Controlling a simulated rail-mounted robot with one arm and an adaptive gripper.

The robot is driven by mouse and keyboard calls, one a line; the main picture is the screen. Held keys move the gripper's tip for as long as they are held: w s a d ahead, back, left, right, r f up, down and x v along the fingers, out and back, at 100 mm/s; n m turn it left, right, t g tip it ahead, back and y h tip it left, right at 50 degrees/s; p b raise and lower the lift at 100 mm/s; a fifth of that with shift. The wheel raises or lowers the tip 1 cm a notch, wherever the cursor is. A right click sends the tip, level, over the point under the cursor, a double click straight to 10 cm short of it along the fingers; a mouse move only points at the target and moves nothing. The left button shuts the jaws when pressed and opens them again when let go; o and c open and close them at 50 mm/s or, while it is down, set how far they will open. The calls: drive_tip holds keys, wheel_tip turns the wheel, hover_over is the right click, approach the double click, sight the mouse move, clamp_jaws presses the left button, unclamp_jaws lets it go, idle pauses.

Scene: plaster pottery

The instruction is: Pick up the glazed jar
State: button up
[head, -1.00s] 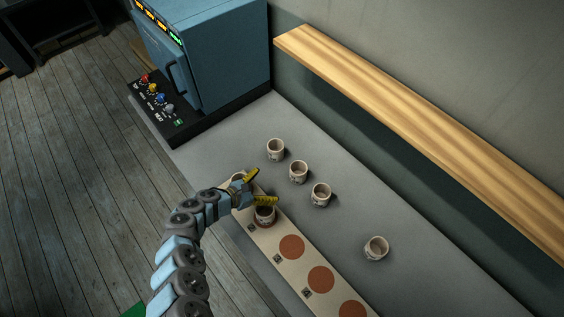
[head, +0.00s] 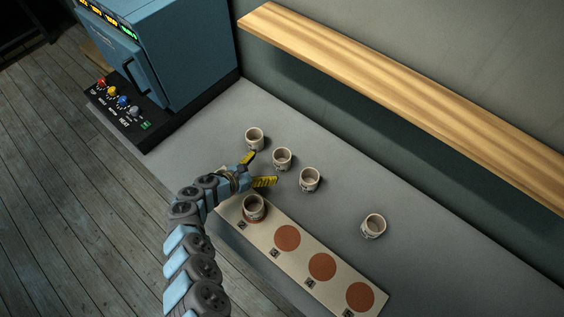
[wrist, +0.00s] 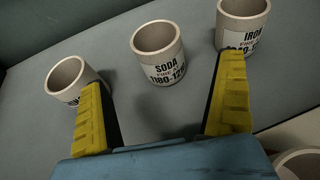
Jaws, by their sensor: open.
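Several pale, speckled cups or jars stand upright on the grey bench. I cannot tell which one is glazed. A back-left jar (head: 254,138), a middle jar (head: 282,158) and a right jar (head: 310,179) form a row. In the wrist view, the middle jar is labelled SODA (wrist: 160,68) and the right one IRON (wrist: 243,25); the left one (wrist: 66,82) has a mostly hidden label. My gripper (head: 258,170) is open and empty, just short of the row. Its yellow fingers (wrist: 163,85) point toward the SODA jar, with a gap left before it.
A lone jar (head: 374,225) stands farther right. A blue kiln (head: 165,55) and a wooden shelf (head: 400,95) bound the bench.

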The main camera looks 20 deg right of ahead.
sight(282, 158)
drive_tip(key=shift+b+x, duration=1.85)
drive_tip(key=shift+x, duration=2.6)
drive_tip(key=shift+w+a, duration=0.1)
drive_tip(key=shift+w, duration=0.1)
drive_tip(key=c, duration=1.3)
drive_tip(key=shift+c, duration=0.2)
